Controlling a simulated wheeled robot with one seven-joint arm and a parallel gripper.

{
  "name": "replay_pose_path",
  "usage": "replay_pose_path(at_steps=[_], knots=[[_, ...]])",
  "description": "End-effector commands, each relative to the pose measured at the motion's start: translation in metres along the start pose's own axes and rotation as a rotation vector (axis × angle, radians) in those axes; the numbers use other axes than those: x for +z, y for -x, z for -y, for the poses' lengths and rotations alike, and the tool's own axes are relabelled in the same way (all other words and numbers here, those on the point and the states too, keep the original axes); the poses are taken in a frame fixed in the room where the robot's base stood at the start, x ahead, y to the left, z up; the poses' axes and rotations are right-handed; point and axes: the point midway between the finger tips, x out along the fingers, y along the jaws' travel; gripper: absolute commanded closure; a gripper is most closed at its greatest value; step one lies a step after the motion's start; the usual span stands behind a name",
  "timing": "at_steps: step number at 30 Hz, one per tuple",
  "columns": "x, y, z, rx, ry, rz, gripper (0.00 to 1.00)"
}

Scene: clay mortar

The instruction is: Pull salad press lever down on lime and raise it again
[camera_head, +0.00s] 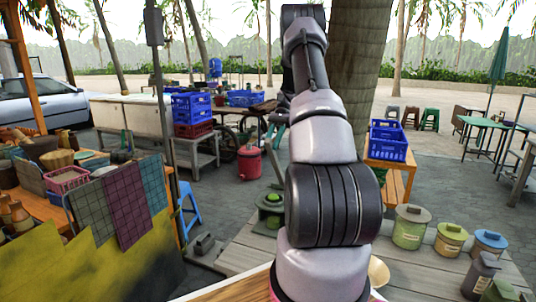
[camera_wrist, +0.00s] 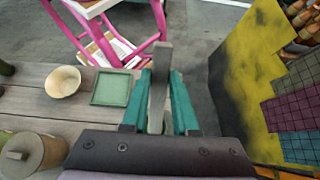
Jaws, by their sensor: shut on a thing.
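The salad press (camera_head: 262,213) is a dark green device on the wooden plank table, left of my arm in the head view. A bright green round thing, which looks like the lime (camera_head: 273,222), shows in its lower part. Its lever (camera_head: 276,170) rises above the press, tilted. My gripper has teal fingers (camera_head: 277,138) at the lever's upper part. In the wrist view, my gripper (camera_wrist: 160,78) is shut on the grey bar of the lever (camera_wrist: 158,88), which stands between the two fingers.
Lidded jars (camera_head: 411,227) stand on the planks right of my arm. A cream bowl (camera_wrist: 63,81) and a square green dish (camera_wrist: 112,88) lie on the planks. A stall with grid panels (camera_head: 127,205) is at left. A blue crate (camera_head: 387,141) stands behind right.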

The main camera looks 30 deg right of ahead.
Motion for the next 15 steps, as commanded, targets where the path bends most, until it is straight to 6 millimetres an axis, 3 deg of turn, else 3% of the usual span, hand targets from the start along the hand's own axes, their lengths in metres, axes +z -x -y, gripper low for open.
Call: replay_pose_path(at_steps=[7,15], knots=[[-0.005,0.025,-0.001,-0.003,0.0,0.107,1.0],[-0.008,0.04,0.0,-0.002,-0.001,0.174,1.0]])
